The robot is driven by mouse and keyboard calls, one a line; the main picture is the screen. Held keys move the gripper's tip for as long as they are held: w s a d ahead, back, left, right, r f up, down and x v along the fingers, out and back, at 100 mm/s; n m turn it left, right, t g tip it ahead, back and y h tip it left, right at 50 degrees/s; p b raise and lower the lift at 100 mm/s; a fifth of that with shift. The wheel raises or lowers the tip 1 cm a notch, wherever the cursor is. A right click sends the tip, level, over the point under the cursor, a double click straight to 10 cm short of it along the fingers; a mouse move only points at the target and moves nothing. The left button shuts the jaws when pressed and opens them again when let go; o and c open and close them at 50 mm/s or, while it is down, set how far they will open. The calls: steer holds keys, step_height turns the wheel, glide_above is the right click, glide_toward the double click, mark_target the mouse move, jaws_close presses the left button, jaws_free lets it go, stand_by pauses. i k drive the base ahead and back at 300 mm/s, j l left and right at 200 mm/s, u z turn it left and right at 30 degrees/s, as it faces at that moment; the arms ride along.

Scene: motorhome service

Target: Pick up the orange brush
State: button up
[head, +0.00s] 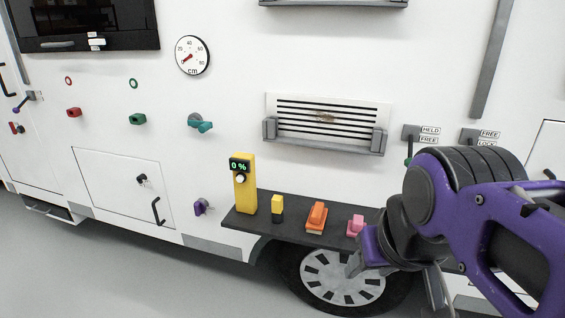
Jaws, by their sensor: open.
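The orange brush (316,217) stands on a dark narrow shelf (290,228) on the side of the white motorhome. Its orange body is on top and a paler strip shows along its bottom. It sits between a yellow-and-black item and a pink item. My gripper (357,268) is at the lower right, by the shelf's right end and in front of the wheel. It is to the right of the brush and lower in the picture, apart from it. My purple arm hides most of the gripper, and only part of its fingers shows. Nothing is seen held in it.
A yellow device reading 0 % (244,186), a yellow-and-black item (277,208) and a pink item (355,225) share the shelf. A vent grille (325,118) with a grey ledge is above. A wheel (330,277) is below. Grey floor (130,270) is free at left.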

mark_target(315, 221)
steer(key=i+j, duration=0.6)
steer(key=i, duration=0.15)
steer(key=i+j+z, duration=0.15)
steer(key=z, duration=1.05)
